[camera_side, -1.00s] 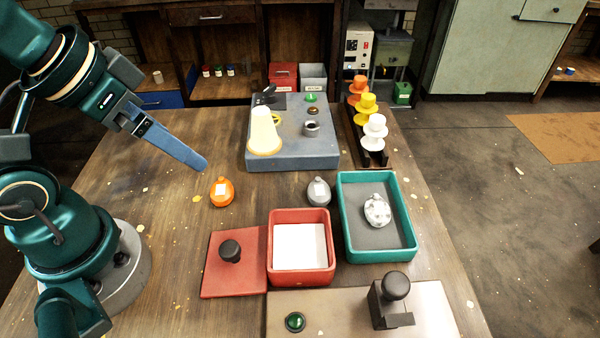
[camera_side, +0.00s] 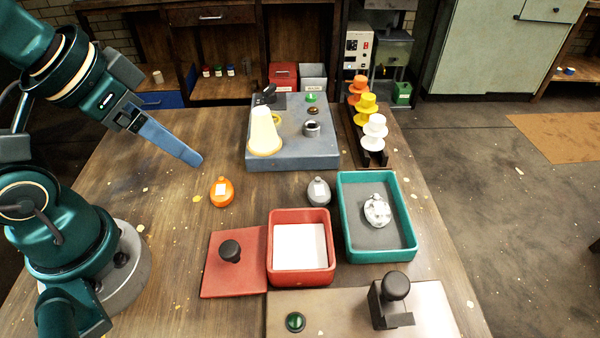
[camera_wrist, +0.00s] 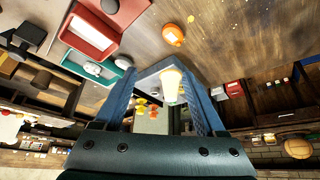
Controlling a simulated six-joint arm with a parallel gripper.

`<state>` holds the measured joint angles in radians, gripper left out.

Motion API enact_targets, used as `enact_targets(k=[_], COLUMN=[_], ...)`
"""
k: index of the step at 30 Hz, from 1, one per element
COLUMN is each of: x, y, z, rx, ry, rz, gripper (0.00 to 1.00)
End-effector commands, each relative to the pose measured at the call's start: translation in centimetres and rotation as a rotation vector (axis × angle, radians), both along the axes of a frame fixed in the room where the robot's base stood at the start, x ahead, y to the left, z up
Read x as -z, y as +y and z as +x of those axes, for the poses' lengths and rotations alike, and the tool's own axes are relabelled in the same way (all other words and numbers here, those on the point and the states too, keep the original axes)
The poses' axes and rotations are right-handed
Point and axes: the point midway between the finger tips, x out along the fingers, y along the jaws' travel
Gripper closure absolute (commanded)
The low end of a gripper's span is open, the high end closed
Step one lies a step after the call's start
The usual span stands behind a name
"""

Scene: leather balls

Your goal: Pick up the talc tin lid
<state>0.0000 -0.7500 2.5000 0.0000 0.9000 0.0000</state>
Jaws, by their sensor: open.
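The talc tin lid (camera_side: 215,282) is a flat red square with a black knob (camera_side: 230,250) on top. It lies knob up on the table, just left of the open red tin (camera_side: 301,279), which has a white filling. In the wrist view the lid (camera_wrist: 128,12) shows at the top edge, partly cut off, beside the red tin (camera_wrist: 82,45). My gripper (camera_side: 197,161) is above the table, up and left of the lid and apart from it. In the wrist view its two blue fingers (camera_wrist: 160,82) are spread, with nothing held between them.
An orange ball (camera_side: 221,192) and a grey ball (camera_side: 318,191) sit behind the lid and tin. A teal tray (camera_side: 349,246) holds a white mottled ball (camera_side: 377,210). A grey block (camera_side: 292,158) bears a pale cone (camera_side: 263,133). The table left of the lid is clear.

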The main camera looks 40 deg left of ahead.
Motion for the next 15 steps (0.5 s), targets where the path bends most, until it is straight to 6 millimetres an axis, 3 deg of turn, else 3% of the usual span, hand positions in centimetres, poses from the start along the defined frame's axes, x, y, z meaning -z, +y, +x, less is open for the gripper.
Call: enact_targets(k=[8,15], x=[-0.4,1.5], y=[-0.3,-3.6], z=[0.7,1.8], rx=[0.092,0.39], ry=[0.008,0.175], rz=[0.039,0.1], gripper=[0.27,0.27])
